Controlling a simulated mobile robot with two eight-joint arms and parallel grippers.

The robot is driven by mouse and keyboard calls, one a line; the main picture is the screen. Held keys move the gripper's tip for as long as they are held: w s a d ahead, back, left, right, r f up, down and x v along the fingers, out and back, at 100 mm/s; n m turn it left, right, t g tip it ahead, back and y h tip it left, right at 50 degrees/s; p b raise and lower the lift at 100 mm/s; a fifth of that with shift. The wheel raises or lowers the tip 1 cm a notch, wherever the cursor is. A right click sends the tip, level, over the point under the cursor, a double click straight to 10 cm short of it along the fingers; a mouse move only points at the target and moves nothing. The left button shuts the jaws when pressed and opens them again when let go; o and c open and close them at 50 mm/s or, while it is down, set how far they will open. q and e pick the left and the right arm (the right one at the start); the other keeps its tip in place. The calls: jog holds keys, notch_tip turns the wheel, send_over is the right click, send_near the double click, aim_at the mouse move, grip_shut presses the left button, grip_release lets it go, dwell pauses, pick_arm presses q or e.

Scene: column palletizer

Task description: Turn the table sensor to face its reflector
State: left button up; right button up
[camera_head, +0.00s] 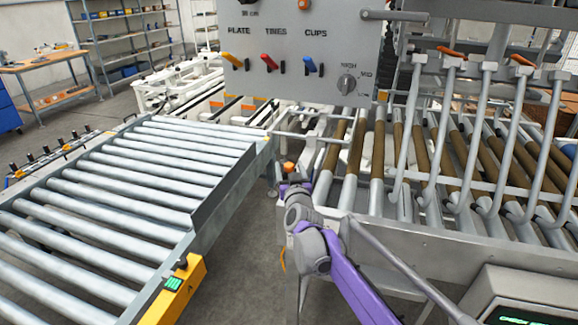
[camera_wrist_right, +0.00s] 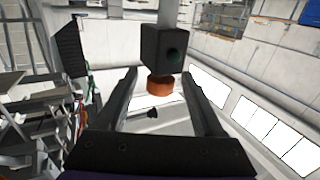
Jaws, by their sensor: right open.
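My right gripper (camera_wrist_right: 159,74) is open, one finger on each side of the orange ring, with visible gaps and no clear contact. In the head view my right gripper (camera_head: 291,184) is small, at the end of the purple arm, just below a small orange part (camera_head: 289,167) near the roller table's corner. I cannot make out the reflector. My left gripper is not in view.
A roller table (camera_head: 150,165) fills the left, with a yellow end box (camera_head: 175,293) in front. A grey control panel (camera_head: 300,45) hangs above the centre. A rack of rollers and curved tines (camera_head: 470,150) stands at right. A narrow floor gap lies between table and rack.

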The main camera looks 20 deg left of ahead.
jog(key=shift+w+a, duration=0.1)
jog(key=shift+w, duration=0.15)
